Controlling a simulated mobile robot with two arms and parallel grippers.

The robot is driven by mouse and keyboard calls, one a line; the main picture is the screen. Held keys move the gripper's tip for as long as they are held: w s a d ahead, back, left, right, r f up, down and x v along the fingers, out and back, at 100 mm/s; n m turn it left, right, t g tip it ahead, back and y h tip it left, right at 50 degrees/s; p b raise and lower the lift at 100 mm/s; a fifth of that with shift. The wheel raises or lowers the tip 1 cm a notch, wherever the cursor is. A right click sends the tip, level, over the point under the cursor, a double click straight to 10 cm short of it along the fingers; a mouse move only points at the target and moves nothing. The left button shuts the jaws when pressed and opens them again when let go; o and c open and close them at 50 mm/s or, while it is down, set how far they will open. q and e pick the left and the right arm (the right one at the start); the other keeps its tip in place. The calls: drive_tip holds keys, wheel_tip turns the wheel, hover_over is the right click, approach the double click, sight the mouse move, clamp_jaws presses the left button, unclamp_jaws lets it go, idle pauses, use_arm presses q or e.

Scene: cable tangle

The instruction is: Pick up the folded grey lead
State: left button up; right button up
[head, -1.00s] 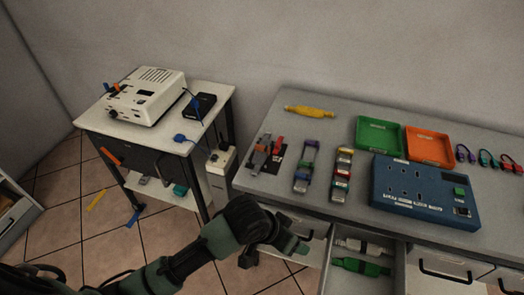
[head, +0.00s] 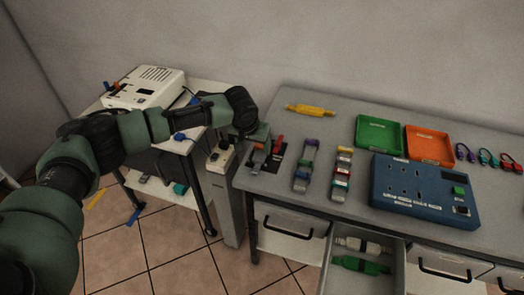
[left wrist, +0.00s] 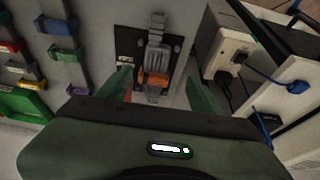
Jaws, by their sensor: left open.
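A folded grey lead with an orange band (head: 259,157) lies on the left end of the grey bench, by a black plate (head: 281,152). In the left wrist view the grey lead (left wrist: 157,52) runs away from the camera, its orange band (left wrist: 154,79) between my fingers. My left gripper (head: 258,138) is over the lead and partly hides it in the head view. In the left wrist view the left gripper (left wrist: 160,80) is open, one finger on each side of the lead, with gaps. My right gripper is not in view.
Grey strips with coloured clips (head: 305,165) lie to the right, then a blue socket panel (head: 424,192), a green tray (head: 380,134) and an orange tray (head: 430,146). A white socket box (left wrist: 230,52) stands beside the bench edge. A drawer (head: 340,277) is open below.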

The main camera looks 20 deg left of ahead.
sight(259, 156)
use_arm(q)
drive_tip(key=x, duration=0.3)
drive_tip(key=p+x, duration=0.1)
drive_tip(key=x, duration=0.1)
drive_tip(key=shift+s+d+f, duration=0.25)
drive_tip(key=shift+d+f, duration=0.05)
drive_tip(key=shift+f, duration=0.15)
drive_tip(key=shift+w+f, duration=0.25)
drive_tip(key=shift+f, duration=0.3)
clamp_jaws()
drive_tip(key=shift+r, duration=0.1)
